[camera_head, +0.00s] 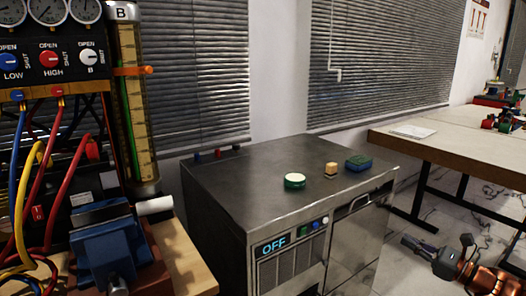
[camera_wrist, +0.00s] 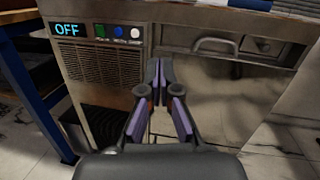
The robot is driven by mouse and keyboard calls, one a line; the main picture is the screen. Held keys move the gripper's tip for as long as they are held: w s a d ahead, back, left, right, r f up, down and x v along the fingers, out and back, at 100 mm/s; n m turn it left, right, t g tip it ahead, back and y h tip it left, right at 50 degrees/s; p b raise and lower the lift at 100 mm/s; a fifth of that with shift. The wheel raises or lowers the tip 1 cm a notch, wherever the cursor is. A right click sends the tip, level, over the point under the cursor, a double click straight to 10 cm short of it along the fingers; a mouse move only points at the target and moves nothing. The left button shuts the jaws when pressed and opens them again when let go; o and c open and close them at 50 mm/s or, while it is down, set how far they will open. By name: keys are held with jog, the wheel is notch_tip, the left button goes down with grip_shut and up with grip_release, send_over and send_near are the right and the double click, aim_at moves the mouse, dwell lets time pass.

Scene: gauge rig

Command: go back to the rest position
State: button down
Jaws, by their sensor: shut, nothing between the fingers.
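My gripper (camera_head: 408,242) is at the lower right of the head view, low over the floor and to the right of the metal cabinet. In the wrist view my gripper (camera_wrist: 159,68) points at the cabinet's front, with its fingertips together and nothing between them. The dark metal cabinet (camera_head: 235,190) has a lit OFF display (camera_head: 273,245) and small buttons on its front. The display also shows in the wrist view (camera_wrist: 67,30). I cannot tell the exact gap between my fingertips and the cabinet front.
A gauge panel with hoses (camera_head: 48,60) and a blue vise (camera_head: 108,245) stand left. A wooden table (camera_head: 450,143) stands right.

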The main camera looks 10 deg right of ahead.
jog(key=s+a+r+n+g+y+p, duration=0.25)
jog(key=a+r+n+g, duration=0.3)
jog(key=a, duration=0.75)
jog(key=s+a+r+n+g+y+p, duration=0.1)
jog(key=a+r+n+g+p, duration=0.45)
jog(key=a, duration=0.65)
jog(key=s+a+r+n+g+h+p, duration=0.25)
jog(key=s+a+r+n, duration=0.2)
jog(key=s+a, duration=0.3)
jog(key=s+a+r+n+g+h+p, duration=0.1)
jog(key=s+a+n+g+h+p, duration=0.15)
jog(key=s, duration=0.35)
jog(key=s+a+r+n+g+h+p, duration=0.1)
jog(key=s+a+n+g+h+p, duration=0.1)
jog(key=s+n+h+p, duration=0.35)
jog(key=s+d+r+n+h+p, duration=0.2)
jog(key=s+d, duration=0.2)
jog(key=s, duration=0.1)
jog(key=s+d+r+n+h+p, duration=0.1)
jog(key=s+d+n+h+p, duration=0.1)
jog(key=s, duration=0.4)
jog(key=shift+s+d+r+t+h+p, duration=0.15)
jog(key=shift+d+r+t+h+p, duration=0.25)
jog(key=shift+d, duration=0.5)
